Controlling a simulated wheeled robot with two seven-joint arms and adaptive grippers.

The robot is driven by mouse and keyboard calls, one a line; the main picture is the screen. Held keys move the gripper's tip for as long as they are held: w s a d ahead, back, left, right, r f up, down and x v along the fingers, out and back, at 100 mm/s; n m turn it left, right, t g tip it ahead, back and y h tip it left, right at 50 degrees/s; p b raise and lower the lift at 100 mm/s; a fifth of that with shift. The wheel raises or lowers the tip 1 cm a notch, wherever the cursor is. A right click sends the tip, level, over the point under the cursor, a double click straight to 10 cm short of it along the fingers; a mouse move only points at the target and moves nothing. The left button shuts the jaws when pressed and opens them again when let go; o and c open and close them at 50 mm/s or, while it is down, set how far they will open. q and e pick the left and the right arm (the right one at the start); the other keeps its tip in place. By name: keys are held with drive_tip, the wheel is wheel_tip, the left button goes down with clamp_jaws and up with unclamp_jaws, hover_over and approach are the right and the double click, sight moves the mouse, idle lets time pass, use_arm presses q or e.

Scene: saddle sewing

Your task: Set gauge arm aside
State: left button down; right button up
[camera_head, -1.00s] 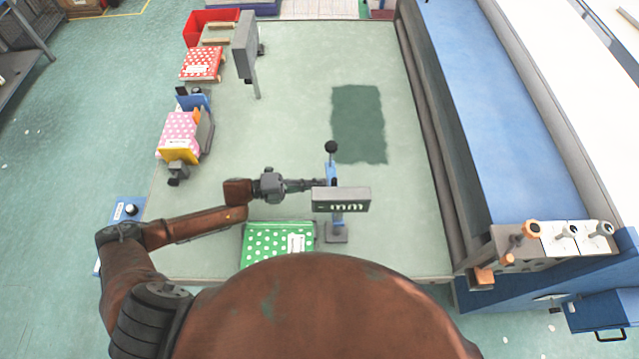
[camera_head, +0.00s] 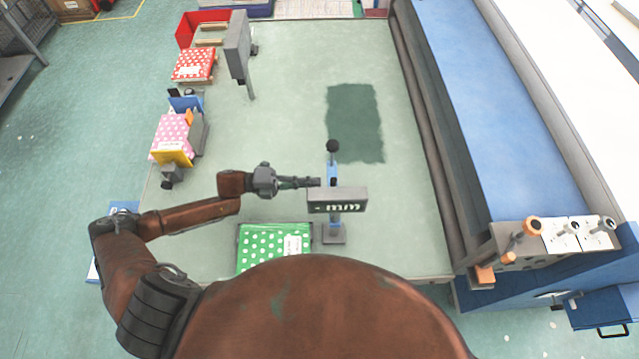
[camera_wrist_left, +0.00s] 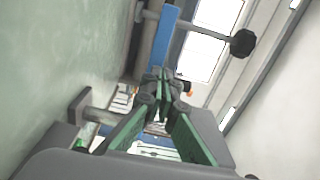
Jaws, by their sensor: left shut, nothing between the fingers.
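The gauge stands near the front of the table, with a grey "mm" display (camera_head: 337,200) and a blue arm (camera_head: 333,171) ending in a black ball knob (camera_head: 333,146). My left gripper (camera_head: 316,182) is shut and empty, its tips close to the left side of the blue arm. In the left wrist view, the shut green-padded fingers (camera_wrist_left: 163,78) point toward the blue arm (camera_wrist_left: 165,32), and the black knob (camera_wrist_left: 243,43) shows to the right. Whether the tips touch the arm I cannot tell. My right gripper is not in view.
A green dotted book (camera_head: 275,243) lies left of the gauge base (camera_head: 334,234). Pink (camera_head: 172,137) and red dotted (camera_head: 194,64) items and a grey upright panel (camera_head: 237,46) line the table's left side. A dark green patch (camera_head: 355,122) lies on clear table beyond the gauge.

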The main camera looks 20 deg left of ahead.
use_arm(q)
drive_tip(key=b+v, duration=0.2)
drive_tip(key=v, duration=1)
drive_tip(key=shift+s+b, duration=0.15)
drive_tip(key=shift+b, duration=0.25)
